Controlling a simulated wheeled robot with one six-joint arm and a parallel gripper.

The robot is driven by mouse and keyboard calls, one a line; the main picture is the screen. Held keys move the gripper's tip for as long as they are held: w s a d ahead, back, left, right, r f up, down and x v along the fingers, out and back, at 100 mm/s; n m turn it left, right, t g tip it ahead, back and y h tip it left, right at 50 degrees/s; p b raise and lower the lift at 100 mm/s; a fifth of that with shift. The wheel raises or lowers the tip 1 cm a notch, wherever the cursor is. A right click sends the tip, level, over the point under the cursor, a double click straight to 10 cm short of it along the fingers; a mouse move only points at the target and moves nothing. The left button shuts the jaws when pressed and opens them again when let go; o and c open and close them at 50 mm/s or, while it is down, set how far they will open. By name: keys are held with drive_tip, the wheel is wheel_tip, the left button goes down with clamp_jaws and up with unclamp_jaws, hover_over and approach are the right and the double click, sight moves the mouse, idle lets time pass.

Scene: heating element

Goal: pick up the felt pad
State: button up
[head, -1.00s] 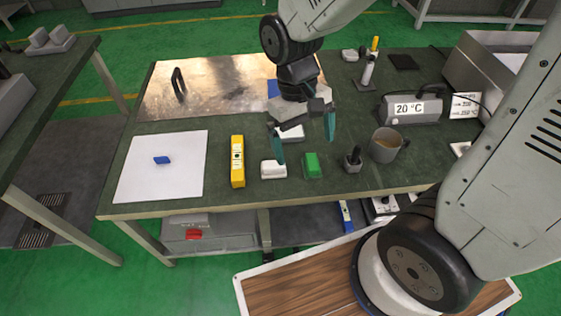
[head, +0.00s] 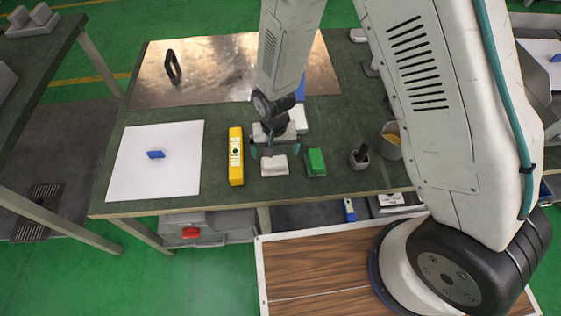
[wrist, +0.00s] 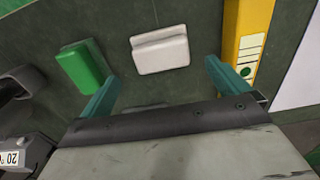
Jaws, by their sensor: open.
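A white block with a ridge along it (head: 274,166), which I take to be the felt pad, lies on the green bench top near its front edge. It also shows in the wrist view (wrist: 160,50). My gripper (head: 275,152) is above the bench just behind the white block in the head view. Its teal fingers are open, and nothing is between them that I can see. In the wrist view my gripper (wrist: 160,76) has the white block ahead, roughly centred between the fingertips and apart from them.
A green block (head: 315,162) lies to the right and a yellow bar (head: 236,157) to the left. A white sheet (head: 130,180) bears a small blue piece (head: 155,154). A metal plate (head: 205,90), a small dark holder (head: 358,158) and a mug (head: 389,143) are also on the bench.

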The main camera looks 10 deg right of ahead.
sight(274, 160)
drive_tip(key=f, duration=0.6)
drive_tip(key=shift+s+a, duration=0.2)
drive_tip(key=shift+s, duration=0.05)
drive_tip(key=c, duration=1.1)
drive_tip(key=shift+r, duration=0.2)
